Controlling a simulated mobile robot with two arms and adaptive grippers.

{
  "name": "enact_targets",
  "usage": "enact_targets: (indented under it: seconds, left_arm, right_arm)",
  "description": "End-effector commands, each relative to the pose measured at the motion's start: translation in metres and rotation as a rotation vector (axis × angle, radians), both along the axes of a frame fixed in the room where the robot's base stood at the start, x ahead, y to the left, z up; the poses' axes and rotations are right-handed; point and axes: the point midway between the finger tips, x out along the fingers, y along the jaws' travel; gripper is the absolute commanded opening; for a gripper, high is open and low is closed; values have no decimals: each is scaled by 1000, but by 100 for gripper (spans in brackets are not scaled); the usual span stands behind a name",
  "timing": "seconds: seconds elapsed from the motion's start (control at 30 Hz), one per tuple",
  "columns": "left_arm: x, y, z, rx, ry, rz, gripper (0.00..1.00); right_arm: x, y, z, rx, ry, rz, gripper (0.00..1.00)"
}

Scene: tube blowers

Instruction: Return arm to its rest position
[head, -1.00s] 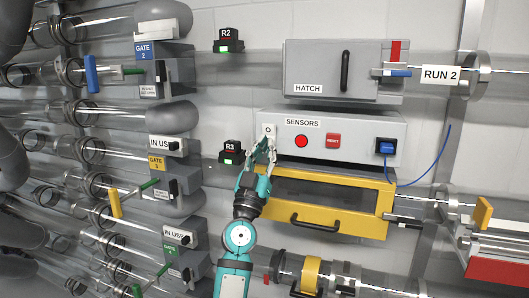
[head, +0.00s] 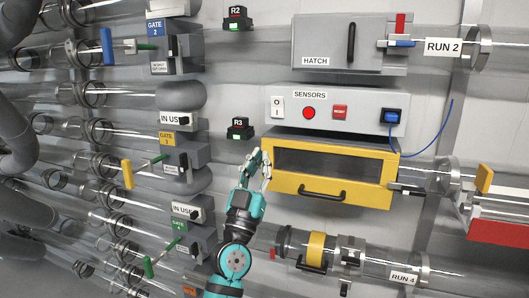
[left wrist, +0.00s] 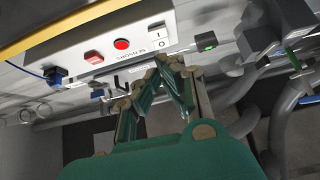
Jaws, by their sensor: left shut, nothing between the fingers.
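My left gripper (head: 262,166) is in the head view, left of the yellow-framed window box, below and left of the SENSORS panel (head: 365,101). Its fingers are shut with nothing between them. The white O/I rocker switch (head: 277,107) at the panel's left end is above the fingertips, apart from them. In the left wrist view the gripper (left wrist: 166,62) shows with its teal fingers below the upside-down SENSORS panel (left wrist: 90,45), and the switch (left wrist: 160,43) is just beyond them. My right gripper is in neither view.
The yellow-framed box (head: 345,194) is close right of the gripper. Gate units (head: 178,150) with glass tubes stand to the left. A tube with a yellow band (head: 316,247) runs below right.

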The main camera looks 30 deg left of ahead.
Motion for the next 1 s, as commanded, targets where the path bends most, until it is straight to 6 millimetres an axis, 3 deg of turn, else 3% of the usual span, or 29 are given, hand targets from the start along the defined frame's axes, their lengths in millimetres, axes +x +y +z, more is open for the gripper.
enact_targets:
  seconds: [0.33,0.77,0.87,0.97,1.0]
  left_arm:
    - [-7,-2,-8,1,0,-1,0]
    - [-6,-5,-12,7,13,-9,0]
    - [-1,-23,-32,39,89,-58,0]
    - [3,-56,-77,90,251,-151,0]
    - [3,-72,-101,111,337,-194,0]
  right_arm:
    - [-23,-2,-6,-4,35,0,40]
    - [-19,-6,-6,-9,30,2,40]
    - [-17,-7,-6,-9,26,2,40]
    - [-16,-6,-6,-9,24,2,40]
    - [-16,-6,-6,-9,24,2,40]
